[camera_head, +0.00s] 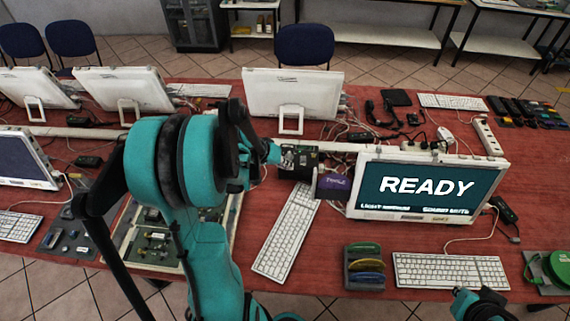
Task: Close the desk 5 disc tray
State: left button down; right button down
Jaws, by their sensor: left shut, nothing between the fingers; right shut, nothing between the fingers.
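A white all-in-one computer with a READY screen (425,188) stands at the right of the red table. A small dark purple panel with faint lettering (333,185) shows at its left edge; I cannot tell whether it is the disc tray. A dark box (299,172) lies just behind and left of it. My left gripper (290,157) is shut and empty, at the dark box's near-left side in the picture; whether it touches is unclear. My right gripper (488,306) is shut and empty at the bottom edge, partly cut off, in front of the white keyboard.
White keyboards (288,232) (450,271) lie on the table (330,250). A dark rack with coloured discs (364,267) stands between them. A green cable reel (556,270) is at the right. Loose cables and a power strip (487,137) lie behind the screen. My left arm covers part of the component board (150,240).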

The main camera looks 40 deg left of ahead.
pick_arm(q)
jog(key=w+d+f+b, duration=0.1)
jog(key=w+d+f, duration=0.3)
jog(key=w, duration=0.1)
jog(key=shift+w+d+f, duration=0.25)
jog(key=shift+f, duration=0.1)
jog(key=w+d, duration=0.2)
jog(key=d, duration=0.1)
jog(key=w+d+b, duration=0.1)
jog(key=w+d, duration=0.1)
jog(key=d, duration=0.2)
jog(key=w+d+b, duration=0.1)
jog(key=w+d, duration=0.1)
jog(key=d, duration=0.2)
jog(key=shift+w+d, duration=0.1)
jog(key=shift+w, duration=0.3)
jog(key=shift+w+d, duration=0.2)
jog(key=shift+d, duration=0.1)
jog(key=shift+a, duration=0.1)
